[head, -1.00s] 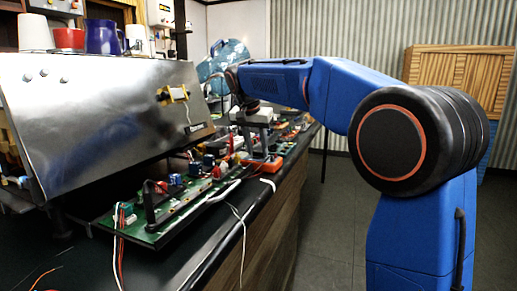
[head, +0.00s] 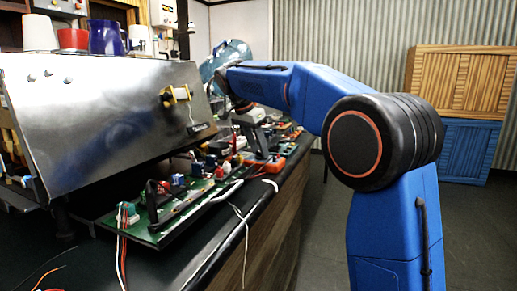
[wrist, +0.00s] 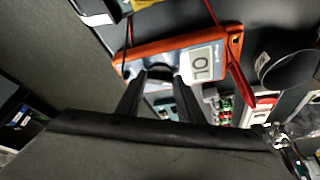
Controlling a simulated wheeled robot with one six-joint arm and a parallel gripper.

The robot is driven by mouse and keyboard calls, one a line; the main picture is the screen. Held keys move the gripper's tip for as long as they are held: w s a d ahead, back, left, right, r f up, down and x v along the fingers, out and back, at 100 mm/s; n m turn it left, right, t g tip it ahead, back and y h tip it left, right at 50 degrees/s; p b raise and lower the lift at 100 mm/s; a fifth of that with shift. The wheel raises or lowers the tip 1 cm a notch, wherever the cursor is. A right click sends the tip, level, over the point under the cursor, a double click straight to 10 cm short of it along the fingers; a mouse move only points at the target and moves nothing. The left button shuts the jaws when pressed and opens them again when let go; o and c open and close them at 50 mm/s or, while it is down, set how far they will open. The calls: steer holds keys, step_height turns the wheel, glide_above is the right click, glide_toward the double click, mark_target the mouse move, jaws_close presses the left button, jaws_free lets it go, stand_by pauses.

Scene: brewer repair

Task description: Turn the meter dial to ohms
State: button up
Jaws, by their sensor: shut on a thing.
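In the head view the meter (head: 270,166) is a small orange shape at the bench's front edge. My gripper (wrist: 163,77) is over the meter's face, its two dark fingers closed around the dial area. The dial itself is mostly hidden between the fingertips, so its setting cannot be read. In the head view my gripper (head: 257,150) points down at the meter.
A green circuit board (head: 160,232) with several parts lies on the dark bench left of the meter. A steel brewer panel (head: 110,115) stands behind it. A red probe (wrist: 240,90) and leads lie beside the meter. The floor at right is clear.

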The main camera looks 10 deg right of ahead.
stand_by(0.3)
steer(key=o, duration=1.1)
steer(key=shift+c, duration=0.2)
steer(key=v, duration=1.7)
steer(key=shift+r, duration=0.2)
